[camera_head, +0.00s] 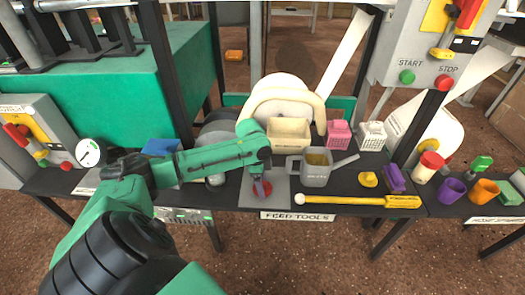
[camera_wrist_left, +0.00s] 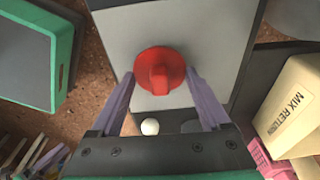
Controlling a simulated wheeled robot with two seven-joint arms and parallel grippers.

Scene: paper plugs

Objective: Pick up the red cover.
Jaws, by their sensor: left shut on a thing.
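The red cover (camera_wrist_left: 160,70) is a round red cap with a raised ridge across its middle. It lies over a light grey panel (camera_wrist_left: 202,22) in the left wrist view. I cannot tell whether the cover is clear of the panel. My right gripper is not in view.
Right of the gripper stand a grey jug (camera_head: 314,175), a beige "MIX RETURN" bin (camera_head: 289,142) and pink and white baskets. A yellow-handled tool (camera_head: 360,201) lies along the bench's front edge. A pressure gauge (camera_head: 90,152) is at the left.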

